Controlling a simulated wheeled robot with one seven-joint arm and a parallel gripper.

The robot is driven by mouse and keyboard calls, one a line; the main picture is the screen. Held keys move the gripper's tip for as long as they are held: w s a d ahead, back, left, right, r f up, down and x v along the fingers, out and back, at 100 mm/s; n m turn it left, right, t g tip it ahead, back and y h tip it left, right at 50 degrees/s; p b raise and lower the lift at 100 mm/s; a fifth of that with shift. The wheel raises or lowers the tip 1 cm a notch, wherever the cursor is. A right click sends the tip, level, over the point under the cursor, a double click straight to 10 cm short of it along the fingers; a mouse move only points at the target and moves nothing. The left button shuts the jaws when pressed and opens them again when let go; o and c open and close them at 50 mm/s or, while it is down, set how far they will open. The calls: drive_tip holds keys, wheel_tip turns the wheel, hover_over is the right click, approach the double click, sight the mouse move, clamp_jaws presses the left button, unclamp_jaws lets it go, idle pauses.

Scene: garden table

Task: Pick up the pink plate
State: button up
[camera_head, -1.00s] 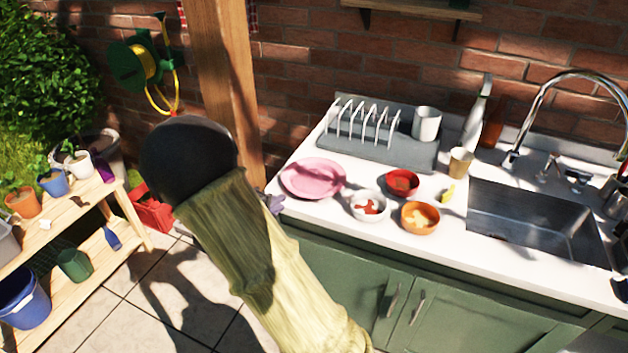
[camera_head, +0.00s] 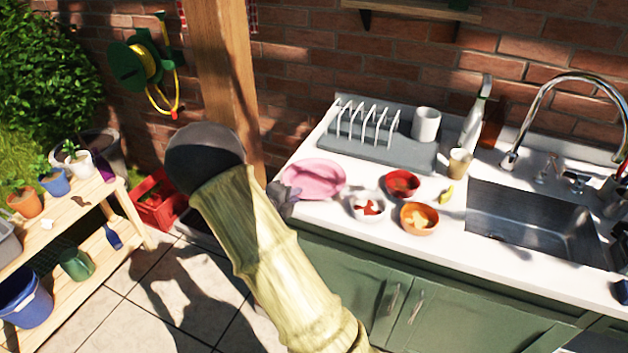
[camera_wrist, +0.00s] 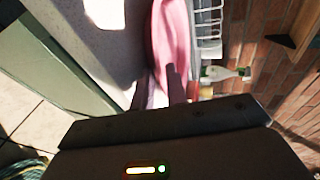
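The pink plate (camera_head: 314,179) lies on the white counter at its left end, in front of the dish rack. It also shows in the wrist view (camera_wrist: 172,40), seen from close by. My gripper (camera_head: 287,196) is at the plate's left rim in the head view, partly hidden by my arm. In the wrist view my gripper (camera_wrist: 160,80) has its two fingers apart, with the plate's near rim in line with the gap. I cannot tell whether the fingers touch the plate.
A white bowl (camera_head: 368,206), a red bowl (camera_head: 402,184) and an orange bowl (camera_head: 419,218) stand right of the plate. Behind are a grey dish rack (camera_head: 385,152) and a white mug (camera_head: 426,124). The sink (camera_head: 530,222) is at the right. A wooden post (camera_head: 222,80) rises behind my arm.

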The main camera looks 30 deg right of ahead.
idle(0.5)
clamp_jaws()
drive_tip(key=shift+d, duration=0.1)
wheel_tip(320, 180, up, 10)
idle(0.5)
